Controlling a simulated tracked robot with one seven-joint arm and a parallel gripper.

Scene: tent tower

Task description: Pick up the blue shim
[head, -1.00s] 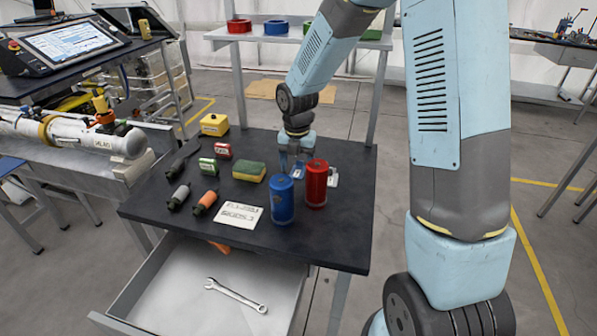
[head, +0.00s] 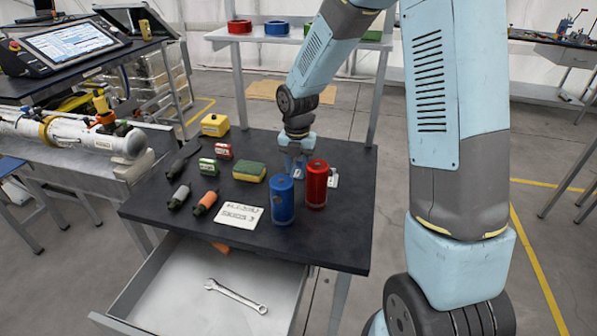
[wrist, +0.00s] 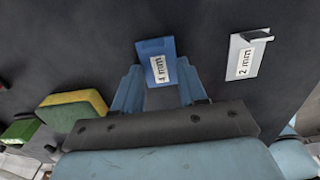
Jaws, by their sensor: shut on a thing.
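The blue shim (wrist: 154,48) has a white "4 mm" label and lies between my fingertips in the wrist view. My gripper (wrist: 158,86) is shut on it, with one finger on each side. In the head view my gripper (head: 294,166) is low over the dark tabletop, behind the blue and red cylinders. Only a small part of the blue shim (head: 299,172) shows there. I cannot tell whether the shim is clear of the table.
A silver "2 mm" shim (wrist: 247,58) lies to the right of the blue one. The blue cylinder (head: 282,200) and red cylinder (head: 316,185) stand close in front. A green-yellow sponge (head: 249,172) lies to the left. An open drawer (head: 190,285) holds a wrench (head: 236,296).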

